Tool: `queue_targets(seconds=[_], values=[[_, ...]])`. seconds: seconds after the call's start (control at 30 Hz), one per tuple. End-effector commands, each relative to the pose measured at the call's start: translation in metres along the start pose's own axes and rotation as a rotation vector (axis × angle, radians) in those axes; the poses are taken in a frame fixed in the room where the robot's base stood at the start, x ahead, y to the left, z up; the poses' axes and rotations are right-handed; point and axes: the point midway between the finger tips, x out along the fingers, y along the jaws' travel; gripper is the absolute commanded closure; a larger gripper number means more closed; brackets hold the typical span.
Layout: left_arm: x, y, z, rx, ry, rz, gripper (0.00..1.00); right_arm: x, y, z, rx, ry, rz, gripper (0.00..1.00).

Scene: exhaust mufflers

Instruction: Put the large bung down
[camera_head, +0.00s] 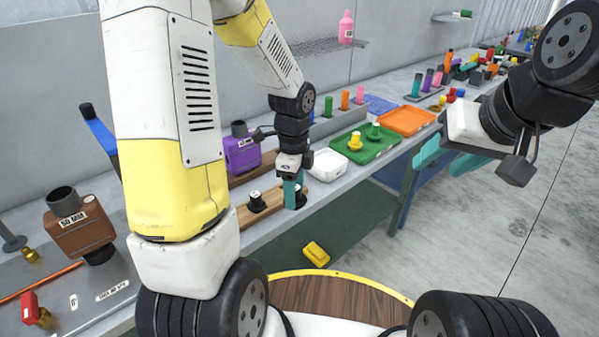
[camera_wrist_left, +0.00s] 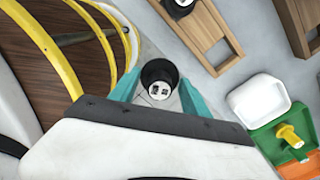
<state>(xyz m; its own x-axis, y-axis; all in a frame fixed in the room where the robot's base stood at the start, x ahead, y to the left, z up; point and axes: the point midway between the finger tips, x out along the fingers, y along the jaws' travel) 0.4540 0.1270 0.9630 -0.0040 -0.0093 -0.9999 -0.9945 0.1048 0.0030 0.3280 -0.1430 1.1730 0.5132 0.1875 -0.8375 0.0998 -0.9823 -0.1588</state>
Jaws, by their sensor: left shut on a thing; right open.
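My left gripper (camera_head: 292,192) is shut on a black bung with a pale marked top, near the bench's front edge. In the left wrist view the black bung (camera_wrist_left: 158,76) stands between the teal fingers of the left gripper (camera_wrist_left: 157,94). I cannot tell whether its base touches the bench. Another dark bung (camera_head: 256,203) sits on a wooden board (camera_head: 274,200) to the left; part of it shows at the top of the left wrist view (camera_wrist_left: 180,6). My right gripper (camera_head: 448,155) is open and empty, in the air at the right.
A white tray (camera_head: 327,165), a green tray (camera_head: 372,152) with yellow and green pieces, and an orange tray (camera_head: 408,120) stand right of the left gripper. A purple muffler (camera_head: 241,152) and a brown muffler (camera_head: 80,230) stand left. A yellow piece (camera_head: 316,254) lies below bench level.

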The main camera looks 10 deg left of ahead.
Motion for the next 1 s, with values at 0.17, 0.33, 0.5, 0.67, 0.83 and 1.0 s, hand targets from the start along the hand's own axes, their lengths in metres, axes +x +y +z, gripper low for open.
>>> queue_targets(seconds=[0.17, 0.33, 0.5, 0.67, 0.83, 1.0], values=[[-0.001, 0.026, -0.006, 0.369, -0.006, -0.001, 1.0, 0.0, 0.0, 0.0, 0.0, 0.0, 0.0, 0.5], [0.0, 0.034, -0.008, 0.534, -0.01, -0.001, 1.0, 0.0, 0.0, 0.0, 0.0, 0.0, 0.0, 0.5], [0.003, 0.01, 0.002, 0.56, -0.01, 0.0, 1.0, 0.0, 0.0, 0.0, 0.0, 0.0, 0.0, 0.5], [0.007, -0.031, 0.017, 0.556, -0.01, -0.001, 1.0, 0.0, 0.0, 0.0, 0.0, 0.0, 0.0, 0.5], [0.011, -0.073, 0.034, 0.557, -0.01, -0.001, 1.0, 0.0, 0.0, 0.0, 0.0, 0.0, 0.0, 0.5], [0.013, -0.103, 0.045, 0.557, -0.011, -0.001, 1.0, 0.0, 0.0, 0.0, 0.0, 0.0, 0.0, 0.5]])
